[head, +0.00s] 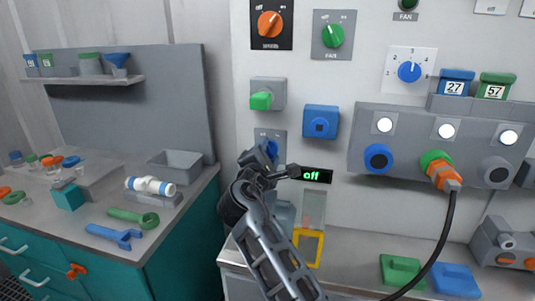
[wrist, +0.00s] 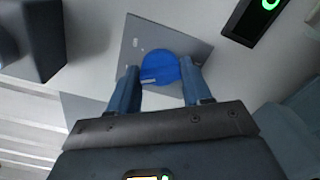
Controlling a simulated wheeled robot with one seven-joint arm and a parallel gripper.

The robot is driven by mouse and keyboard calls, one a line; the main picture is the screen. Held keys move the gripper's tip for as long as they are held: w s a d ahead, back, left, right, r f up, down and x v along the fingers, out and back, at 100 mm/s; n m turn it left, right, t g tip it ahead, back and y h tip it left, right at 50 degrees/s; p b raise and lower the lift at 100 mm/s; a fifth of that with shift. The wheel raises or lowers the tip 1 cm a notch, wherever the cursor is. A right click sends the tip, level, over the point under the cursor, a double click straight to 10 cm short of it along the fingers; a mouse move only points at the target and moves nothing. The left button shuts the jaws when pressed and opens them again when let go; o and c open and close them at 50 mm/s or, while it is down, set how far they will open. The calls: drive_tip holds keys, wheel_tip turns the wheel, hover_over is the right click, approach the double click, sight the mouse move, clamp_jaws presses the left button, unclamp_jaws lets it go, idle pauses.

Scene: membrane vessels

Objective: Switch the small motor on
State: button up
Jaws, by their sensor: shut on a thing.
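A round blue knob (wrist: 160,67) sits on a small grey wall plate (wrist: 138,36). In the head view the plate (head: 263,133) is partly covered by my gripper (head: 264,156). In the wrist view my gripper (wrist: 161,78) has one finger on each side of the knob and is shut on it. A pale line shows on the knob's face. I cannot read which device this knob belongs to.
Around it on the wall are a green-handled switch (head: 262,101), a blue button box (head: 321,121), an orange knob (head: 271,24) and a green knob (head: 334,36). A grey panel (head: 360,145) with buttons and an orange plug (head: 442,173) is at right. A yellow frame (head: 309,247) stands below.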

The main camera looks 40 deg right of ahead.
drive_tip(key=shift+c, duration=0.9)
drive_tip(key=shift+f+b, duration=0.1)
drive_tip(key=shift+b, duration=0.25)
drive_tip(key=m+b, duration=0.2)
drive_tip(key=m, duration=0.1)
drive_tip(key=shift+f+b, duration=0.2)
drive_tip(key=shift+b, duration=0.15)
drive_tip(key=m+b, duration=0.3)
drive_tip(key=shift+f+m, duration=0.1)
drive_tip(key=shift+m, duration=0.3)
drive_tip(key=m+b, duration=0.4)
drive_tip(key=b, duration=0.1)
drive_tip(key=shift+m, duration=0.7)
drive_tip(key=o, duration=1.1)
drive_tip(key=shift+r, duration=0.25)
drive_tip(key=shift+c, duration=0.2)
